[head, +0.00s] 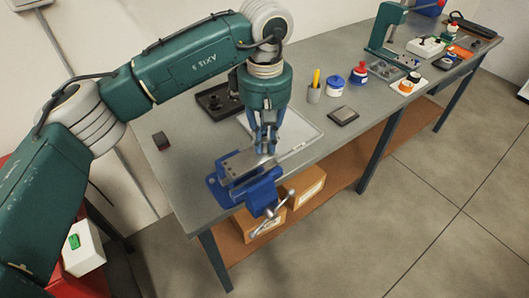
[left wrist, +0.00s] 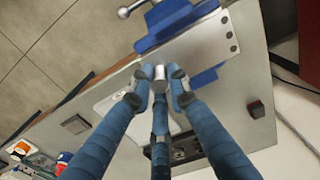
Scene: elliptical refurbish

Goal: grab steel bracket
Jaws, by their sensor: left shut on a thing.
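The steel bracket (head: 240,163) is a flat grey plate with small holes, lying at the top of the blue vise (head: 262,192) at the near edge of the bench. My left gripper (head: 265,146) comes down from above at the bracket's right end, its blue fingers closed there. In the left wrist view the bracket (left wrist: 205,43) lies along the blue vise jaws. The three fingertips (left wrist: 161,82) close around a short shiny metal end beside the plate. The fingers partly hide how this end joins the plate. My right gripper is in neither view.
A pale tray (head: 305,141) lies just behind the gripper. A small dark block (head: 161,140) lies left. Cardboard boxes (head: 306,184) sit on the lower shelf.

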